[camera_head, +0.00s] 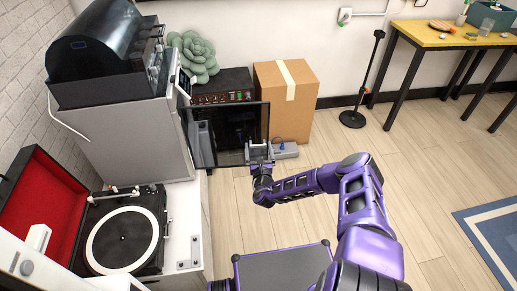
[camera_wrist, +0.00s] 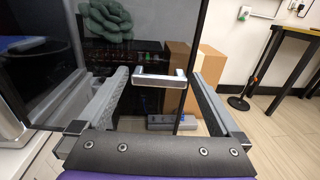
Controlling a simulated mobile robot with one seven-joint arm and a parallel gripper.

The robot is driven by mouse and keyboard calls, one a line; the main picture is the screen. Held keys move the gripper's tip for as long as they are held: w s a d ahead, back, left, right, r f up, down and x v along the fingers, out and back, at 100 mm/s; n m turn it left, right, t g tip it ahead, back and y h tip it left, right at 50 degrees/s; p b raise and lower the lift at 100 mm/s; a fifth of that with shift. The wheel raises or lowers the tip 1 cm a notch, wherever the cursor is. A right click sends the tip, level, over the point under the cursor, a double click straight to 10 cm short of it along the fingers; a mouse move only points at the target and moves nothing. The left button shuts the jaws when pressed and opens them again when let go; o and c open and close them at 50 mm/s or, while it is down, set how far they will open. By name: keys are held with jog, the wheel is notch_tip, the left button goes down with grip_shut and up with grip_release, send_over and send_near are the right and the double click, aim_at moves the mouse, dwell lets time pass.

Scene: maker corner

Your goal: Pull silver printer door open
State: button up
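The silver printer (camera_head: 135,130) stands at the left with its front facing right. Its door (camera_head: 230,125) is a dark see-through panel with a black frame, standing out from the printer's front, partly open. In the wrist view the door (camera_wrist: 130,55) fills the upper middle, and its silver bar handle (camera_wrist: 160,81) lies between my fingertips. My gripper (camera_head: 259,152) is at the door's lower right part. In the wrist view my gripper (camera_wrist: 160,92) is open, one finger at each side of the handle, with no clear grip on it.
A turntable (camera_head: 125,235) sits on the white cabinet at the lower left.

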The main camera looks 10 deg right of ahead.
jog(key=shift+s, duration=0.1)
jog(key=s+a+p, duration=0.1)
jog(key=s, duration=1.6)
jog(key=shift+s+a, duration=0.1)
jog(key=shift+a, duration=0.05)
